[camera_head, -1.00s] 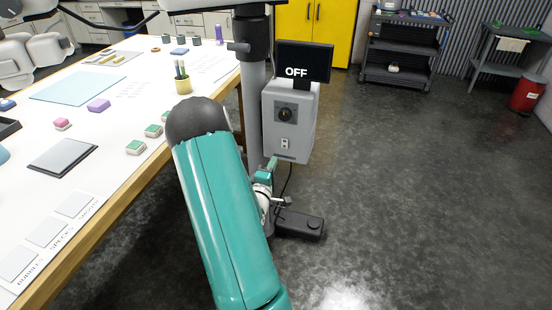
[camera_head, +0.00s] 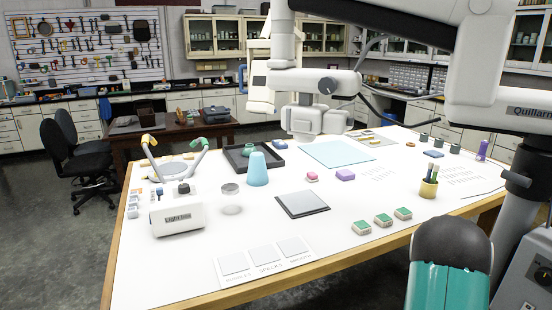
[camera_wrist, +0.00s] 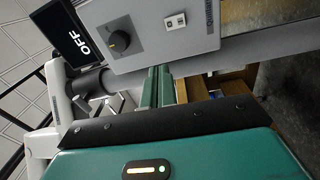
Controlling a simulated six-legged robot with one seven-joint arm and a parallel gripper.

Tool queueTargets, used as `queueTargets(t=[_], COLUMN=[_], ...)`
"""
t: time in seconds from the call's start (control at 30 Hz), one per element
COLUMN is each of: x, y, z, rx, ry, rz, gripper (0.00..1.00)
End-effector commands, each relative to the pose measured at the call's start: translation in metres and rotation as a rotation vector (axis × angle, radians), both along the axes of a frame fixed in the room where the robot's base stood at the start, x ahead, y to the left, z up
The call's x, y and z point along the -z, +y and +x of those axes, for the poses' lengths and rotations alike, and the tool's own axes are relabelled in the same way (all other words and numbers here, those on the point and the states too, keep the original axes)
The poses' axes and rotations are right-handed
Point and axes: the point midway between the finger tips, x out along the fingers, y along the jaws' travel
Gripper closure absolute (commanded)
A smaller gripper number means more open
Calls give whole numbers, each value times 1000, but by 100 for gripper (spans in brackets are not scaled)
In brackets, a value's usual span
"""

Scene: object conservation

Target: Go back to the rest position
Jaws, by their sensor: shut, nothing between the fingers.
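My gripper (camera_wrist: 158,86) shows in the wrist view as two green fingers lying together, shut and empty. They extend over the lower side of a grey control box (camera_wrist: 160,40), which has a black dial and a switch. Whether they touch the box cannot be told. A black screen (camera_wrist: 78,42) beside the box reads OFF. In the head view only part of my teal arm shows at the bottom right, and the gripper is out of sight. The control box (camera_head: 525,275) is cut off at that view's right edge.
The white table (camera_head: 160,285) holds a blue cone (camera_head: 258,169), a light box (camera_head: 178,218), a dark-edged grey pad (camera_head: 303,204), several green-topped blocks and a pen cup (camera_head: 428,188). A microscope-like apparatus overhangs it. Two black chairs stand left; floor at lower left is clear.

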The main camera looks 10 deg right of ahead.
Motion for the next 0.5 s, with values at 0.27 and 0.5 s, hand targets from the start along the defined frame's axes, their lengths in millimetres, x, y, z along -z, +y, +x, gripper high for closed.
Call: queueTargets(t=[0.27, 0.5], x=[-41, -85], y=[65, 169], z=[103, 167], rx=[-242, -430], ry=[-321, -480], rz=[384, 782], gripper=[100, 100])
